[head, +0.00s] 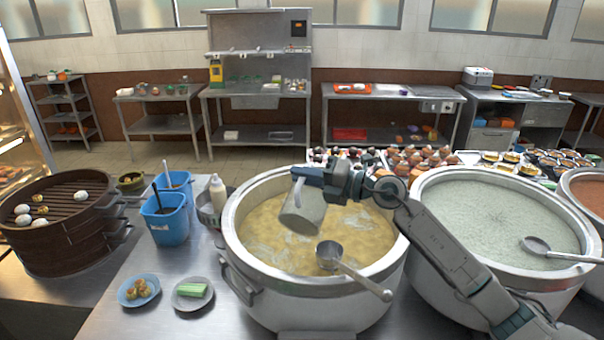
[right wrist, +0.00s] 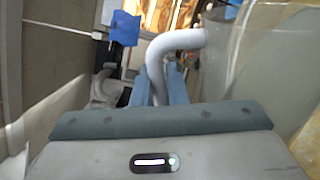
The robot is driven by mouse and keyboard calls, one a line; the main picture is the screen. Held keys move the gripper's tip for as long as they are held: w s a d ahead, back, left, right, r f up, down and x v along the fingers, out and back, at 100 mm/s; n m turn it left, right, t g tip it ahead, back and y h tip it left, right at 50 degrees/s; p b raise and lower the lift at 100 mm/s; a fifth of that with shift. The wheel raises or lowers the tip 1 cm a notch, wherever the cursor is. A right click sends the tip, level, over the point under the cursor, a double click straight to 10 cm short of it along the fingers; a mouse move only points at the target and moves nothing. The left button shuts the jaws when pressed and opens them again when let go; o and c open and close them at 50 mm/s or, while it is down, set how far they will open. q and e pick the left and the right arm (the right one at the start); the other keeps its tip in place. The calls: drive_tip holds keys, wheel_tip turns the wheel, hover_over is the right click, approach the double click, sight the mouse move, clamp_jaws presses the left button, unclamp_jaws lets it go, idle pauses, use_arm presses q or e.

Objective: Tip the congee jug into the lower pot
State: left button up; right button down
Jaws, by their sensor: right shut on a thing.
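The jug (head: 303,212) is a pale grey vessel, somewhat tilted, held above the near pot of yellowish congee (head: 236,240). My right gripper (head: 308,175) is shut on its handle at the top. In the right wrist view the white curved handle (right wrist: 178,42) lies between the blue fingers (right wrist: 163,88), and the jug's pale body (right wrist: 270,65) is at the right. No stream from the jug is visible, and I cannot see its contents. A second large pot (head: 430,270), with pale green-white congee, stands to the right. My left gripper is not in view.
A metal ladle (head: 330,256) rests in the near pot, its handle over the front rim. Another ladle (head: 537,245) lies across the right pot. Blue bins (head: 166,225), a white bottle (head: 218,191) and two small plates (head: 138,291) stand left. A steamer (head: 65,240) is farther left.

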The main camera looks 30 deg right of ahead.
drive_tip(key=shift+w+d+f+m+p, duration=0.25)
drive_tip(key=shift+w+d+m+p, duration=0.6)
drive_tip(key=shift+d+m+p, duration=0.25)
drive_tip(key=shift+w+d+f+m+p, duration=0.35)
drive_tip(key=shift+w+d+m, duration=0.2)
drive_tip(key=shift+m, duration=0.15)
drive_tip(key=shift+w+d+f+m, duration=0.2)
drive_tip(key=shift+w+d+m, duration=0.25)
drive_tip(key=shift+d+m, duration=0.25)
drive_tip(key=shift+w+d+r+m, duration=0.25)
drive_tip(key=shift+w+d+m, duration=0.4)
drive_tip(key=shift+d+m, duration=0.15)
idle(0.6)
